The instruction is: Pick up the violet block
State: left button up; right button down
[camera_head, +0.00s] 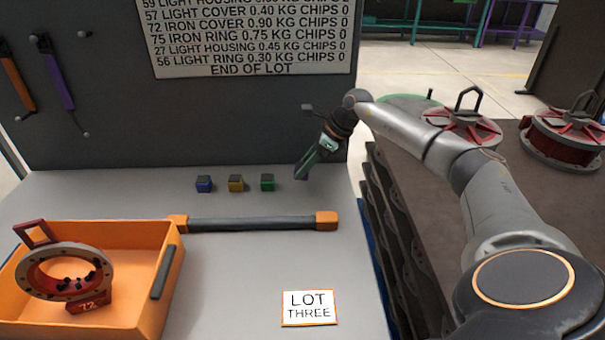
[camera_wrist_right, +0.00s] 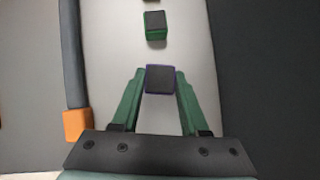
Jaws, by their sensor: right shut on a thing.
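My right gripper (camera_head: 303,172) reaches down over the grey table, to the right of a row of small blocks. In the right wrist view its two green fingers (camera_wrist_right: 160,88) are closed on the sides of the violet block (camera_wrist_right: 160,79), which has a dark top and violet edges. In the head view the block is mostly hidden by the fingers. I cannot tell whether it still touches the table. My left gripper is not in view.
A green block (camera_head: 267,182), a yellow block (camera_head: 236,184) and a blue block (camera_head: 204,184) stand in a row. A dark bar with orange ends (camera_head: 260,223) lies in front. An orange tray (camera_head: 120,322) holds a red-grey ring. A lot card (camera_head: 309,308) lies nearer.

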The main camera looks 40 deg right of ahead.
pick_arm(q)
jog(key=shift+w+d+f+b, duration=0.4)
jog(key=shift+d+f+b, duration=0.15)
jog(key=shift+b, duration=0.65)
pick_arm(e)
jog(key=s+d+r, duration=0.1)
jog(key=s+r, duration=0.8)
jog(key=s, duration=0.4)
jog(key=shift+s, duration=0.2)
